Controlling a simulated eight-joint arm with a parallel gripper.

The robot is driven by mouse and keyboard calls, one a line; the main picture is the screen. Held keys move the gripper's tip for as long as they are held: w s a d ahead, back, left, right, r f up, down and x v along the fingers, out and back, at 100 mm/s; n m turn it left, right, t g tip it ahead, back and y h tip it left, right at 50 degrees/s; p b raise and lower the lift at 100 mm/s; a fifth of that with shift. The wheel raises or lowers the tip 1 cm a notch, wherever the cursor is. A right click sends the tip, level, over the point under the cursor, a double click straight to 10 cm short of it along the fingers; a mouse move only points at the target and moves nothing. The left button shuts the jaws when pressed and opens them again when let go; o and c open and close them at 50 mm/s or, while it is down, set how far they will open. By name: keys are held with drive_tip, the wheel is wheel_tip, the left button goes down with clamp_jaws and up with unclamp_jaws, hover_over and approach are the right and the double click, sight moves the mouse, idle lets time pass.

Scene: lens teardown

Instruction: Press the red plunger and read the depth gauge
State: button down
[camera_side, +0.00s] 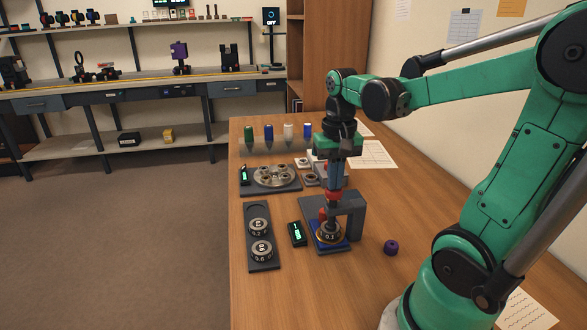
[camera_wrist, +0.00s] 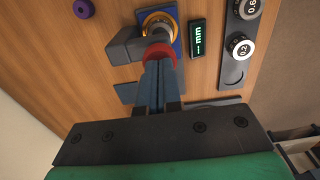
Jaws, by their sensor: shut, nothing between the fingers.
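My gripper (camera_side: 333,186) points down with its fingers shut and nothing between them. The fingertips are at the top of the red plunger (camera_side: 323,213), on the grey gauge stand (camera_side: 357,215); whether they press on it I cannot tell. In the wrist view my fingertips (camera_wrist: 157,66) overlap the red plunger (camera_wrist: 158,52). Below it, a dark lens with a gold ring (camera_side: 330,238) sits on a blue pad, marked with what looks like 0.3. The depth gauge's black display (camera_side: 297,233) is lit green, left of the stand; in the wrist view its display (camera_wrist: 198,37) is too small to read surely.
A dark tray (camera_side: 264,257) with two marked lens discs lies at left. Behind is a plate (camera_side: 272,177) with a round metal part, and several coloured cylinders stand farther back. A purple knob (camera_side: 391,247) lies right of the stand.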

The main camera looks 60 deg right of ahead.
wheel_tip(320, 180, up, 9)
idle(0.9)
drive_tip(key=shift+a, duration=0.1)
drive_tip(key=w+a+f+n+t, duration=0.3)
drive_tip(key=a+f+n+t, duration=0.4)
drive_tip(key=a, duration=0.6)
drive_tip(key=shift+w+f+n, duration=0.2)
drive_tip(key=shift+f+n, duration=0.4)
drive_tip(key=shift+n, duration=0.4)
